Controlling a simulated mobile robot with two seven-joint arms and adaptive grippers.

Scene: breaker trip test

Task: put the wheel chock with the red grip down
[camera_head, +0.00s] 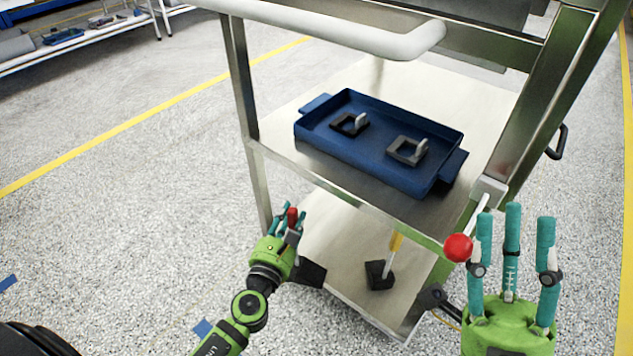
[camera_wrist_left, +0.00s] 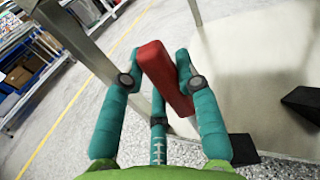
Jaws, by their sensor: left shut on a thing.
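My left gripper (camera_head: 287,222) is shut on the red grip (camera_head: 292,215) of a wheel chock, beside the cart's left front. In the left wrist view the red grip (camera_wrist_left: 163,78) is tilted between the teal fingers (camera_wrist_left: 160,75). A black wedge (camera_head: 310,273), apparently this chock's body, shows just beyond the hand at the lower shelf's left edge. I cannot tell whether it touches anything. My right gripper (camera_head: 513,240) is open and empty, fingers up, at the cart's right.
A second black chock (camera_head: 379,275) with a yellow grip (camera_head: 396,242) is on the cart's lower shelf (camera_head: 340,232). A blue tray (camera_head: 330,147) with two dark pieces stands on the upper shelf. A red knob (camera_head: 458,247) is close to my right fingers.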

